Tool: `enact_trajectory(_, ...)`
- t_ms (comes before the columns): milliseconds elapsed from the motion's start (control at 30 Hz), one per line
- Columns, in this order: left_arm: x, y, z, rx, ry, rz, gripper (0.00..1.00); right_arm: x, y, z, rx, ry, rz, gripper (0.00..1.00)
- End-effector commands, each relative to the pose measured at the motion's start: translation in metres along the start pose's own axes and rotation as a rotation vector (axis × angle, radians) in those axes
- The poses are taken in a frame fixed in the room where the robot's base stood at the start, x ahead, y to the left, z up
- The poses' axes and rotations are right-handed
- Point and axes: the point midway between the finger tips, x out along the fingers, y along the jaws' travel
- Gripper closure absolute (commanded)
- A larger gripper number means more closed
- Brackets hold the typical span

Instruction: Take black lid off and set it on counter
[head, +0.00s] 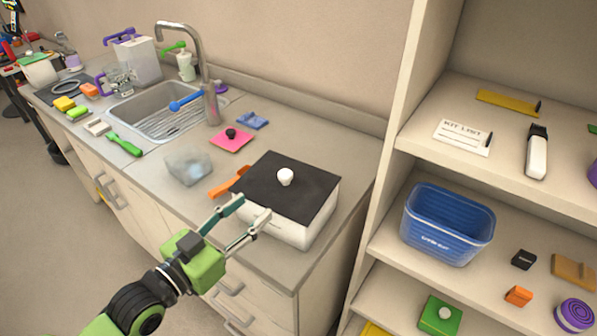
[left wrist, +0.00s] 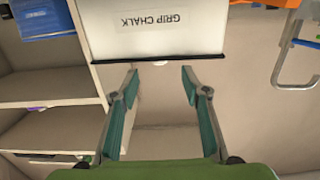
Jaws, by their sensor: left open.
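The black lid (head: 292,183) with a white knob (head: 285,177) lies flat on a white box (head: 292,234) on the counter (head: 348,158). In the left wrist view the picture is upside down. It shows the box front (left wrist: 150,28) labelled GRIP CHALK, the lid's dark edge (left wrist: 158,58) and a bit of the knob (left wrist: 160,63). My left gripper (head: 255,206) is open and empty, in front of the box's near left side. Its fingers (left wrist: 160,83) are apart, with the knob beyond the gap between them. My right gripper is not in view.
An orange-handled item (head: 229,183), a clear block (head: 188,166) and a pink pad (head: 231,138) lie left of the box. The sink (head: 160,118) is farther left. Shelves (head: 400,150) with a blue bin (head: 447,225) stand at right. Counter behind the box is bare.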

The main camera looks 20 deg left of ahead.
Motion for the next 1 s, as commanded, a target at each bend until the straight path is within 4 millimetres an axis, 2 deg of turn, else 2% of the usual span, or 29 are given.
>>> enact_trajectory(100, 0.009, 0.0, -0.004, -0.001, 0.006, 0.001, 0.58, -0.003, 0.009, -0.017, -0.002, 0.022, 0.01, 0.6)
enact_trajectory(167, 0.016, 0.0, -0.004, -0.001, 0.006, 0.001, 0.58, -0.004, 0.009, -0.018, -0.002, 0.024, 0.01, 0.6)
enact_trajectory(267, 0.031, 0.001, -0.006, 0.0, 0.007, 0.002, 0.58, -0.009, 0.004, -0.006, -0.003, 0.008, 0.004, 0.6)
enact_trajectory(400, 0.053, 0.001, -0.005, -0.001, 0.005, 0.001, 0.58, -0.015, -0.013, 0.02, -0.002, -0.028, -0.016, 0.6)
enact_trajectory(500, 0.068, 0.001, -0.004, -0.002, 0.005, 0.001, 0.58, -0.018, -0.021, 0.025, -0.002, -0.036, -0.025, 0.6)
enact_trajectory(833, 0.09, 0.001, -0.004, -0.001, 0.002, 0.001, 0.58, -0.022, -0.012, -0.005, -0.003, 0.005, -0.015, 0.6)
enact_trajectory(1000, 0.114, 0.001, -0.011, -0.001, 0.004, 0.001, 0.58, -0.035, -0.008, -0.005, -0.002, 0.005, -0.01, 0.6)
